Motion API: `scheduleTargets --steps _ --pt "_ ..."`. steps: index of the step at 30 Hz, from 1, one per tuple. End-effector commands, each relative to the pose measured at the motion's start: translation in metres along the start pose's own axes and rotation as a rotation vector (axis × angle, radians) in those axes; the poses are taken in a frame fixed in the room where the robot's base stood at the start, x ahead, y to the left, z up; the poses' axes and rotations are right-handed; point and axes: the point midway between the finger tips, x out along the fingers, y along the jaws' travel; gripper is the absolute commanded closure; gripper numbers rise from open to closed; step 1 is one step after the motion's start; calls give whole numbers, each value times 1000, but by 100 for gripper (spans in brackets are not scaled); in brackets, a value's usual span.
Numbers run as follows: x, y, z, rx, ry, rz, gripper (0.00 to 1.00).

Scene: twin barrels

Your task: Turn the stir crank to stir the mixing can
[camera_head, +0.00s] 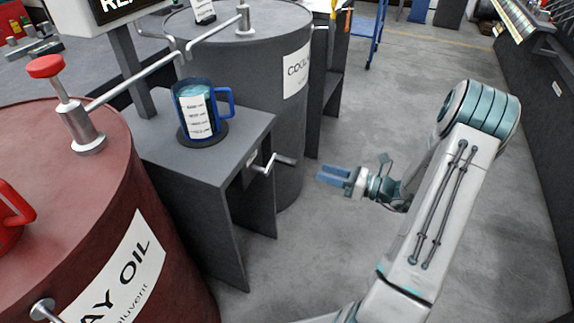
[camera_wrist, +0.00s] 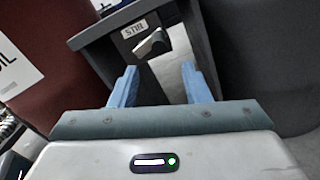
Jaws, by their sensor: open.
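The mixing can (camera_head: 197,122), clear with a blue handle and a white label, stands upright on a dark round pad on a grey stand (camera_head: 225,143). The stir crank (camera_head: 268,163) sticks out of the stand's right side, with its grey grip pointing right. In the wrist view the crank (camera_wrist: 151,45) shows beside a small label, ahead of the fingers. My gripper (camera_head: 331,176) is open and empty, to the right of the crank and apart from it. Its two blue fingers (camera_wrist: 158,86) spread below the crank in the wrist view.
A red barrel (camera_head: 145,215) stands left of the stand, and a grey barrel (camera_head: 275,120) stands behind it. Pipes run from their tops toward the can. A red-knobbed valve (camera_head: 47,68) tops the red barrel. The floor (camera_head: 350,110) around my gripper is clear.

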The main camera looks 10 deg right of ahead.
Motion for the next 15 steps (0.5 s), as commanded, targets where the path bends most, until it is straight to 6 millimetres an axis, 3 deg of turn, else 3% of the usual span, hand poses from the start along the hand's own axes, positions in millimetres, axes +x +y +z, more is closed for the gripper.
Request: scheduleTargets --steps 15 --pt "103 2 -2 -2 3 6 57"
